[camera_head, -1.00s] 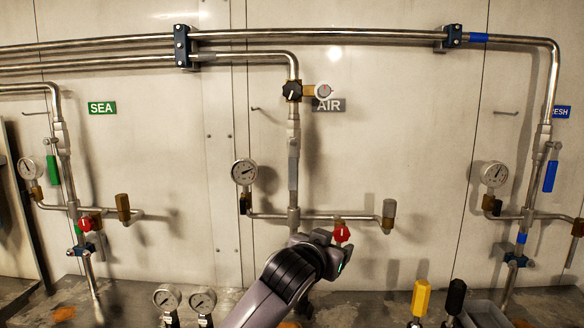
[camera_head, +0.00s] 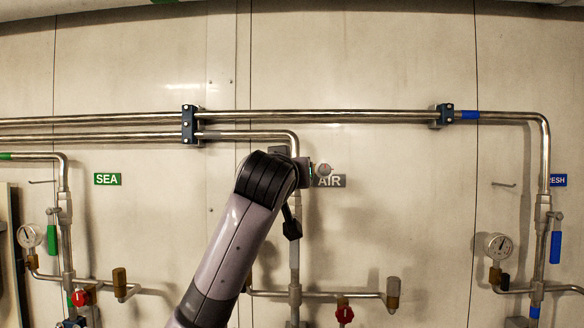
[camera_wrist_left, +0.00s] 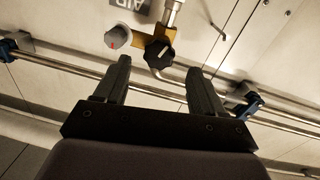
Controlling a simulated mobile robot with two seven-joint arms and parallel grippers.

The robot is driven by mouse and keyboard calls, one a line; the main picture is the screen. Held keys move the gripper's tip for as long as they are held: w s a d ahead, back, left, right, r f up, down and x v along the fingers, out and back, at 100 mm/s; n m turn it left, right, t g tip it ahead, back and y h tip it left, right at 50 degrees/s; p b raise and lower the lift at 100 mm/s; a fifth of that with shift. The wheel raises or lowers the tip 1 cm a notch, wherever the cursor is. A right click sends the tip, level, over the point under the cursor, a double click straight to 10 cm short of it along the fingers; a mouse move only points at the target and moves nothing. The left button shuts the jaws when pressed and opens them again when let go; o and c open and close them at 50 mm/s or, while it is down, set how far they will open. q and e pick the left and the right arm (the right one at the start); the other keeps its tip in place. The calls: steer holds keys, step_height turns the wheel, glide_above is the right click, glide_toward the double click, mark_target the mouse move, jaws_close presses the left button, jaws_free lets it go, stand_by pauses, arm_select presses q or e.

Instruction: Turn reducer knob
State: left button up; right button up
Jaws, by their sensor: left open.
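The reducer knob (camera_wrist_left: 160,53) is black with a pale pointer line. It sits on a brass fitting on the AIR pipe and shows in the left wrist view, beyond and between my fingertips. My left gripper (camera_wrist_left: 159,68) is open, with a dark finger to each side of the knob's picture position and nothing held. I cannot tell how far the fingertips are from the knob. In the head view my left arm covers the knob and the gripper's fingers. My right gripper is in no view.
A small gauge (camera_wrist_left: 117,37) with a red mark sits beside the knob; it also shows in the head view (camera_head: 324,170) by the AIR sign (camera_head: 331,181). Metal pipes (camera_head: 340,116) run along the wall. A red knob (camera_head: 344,314) is lower down.

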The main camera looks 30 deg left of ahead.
arm_select(q)
steer(key=p+x, duration=0.1)
steer(key=x, duration=0.3)
steer(key=c, duration=1.1)
steer(key=shift+o, duration=0.2)
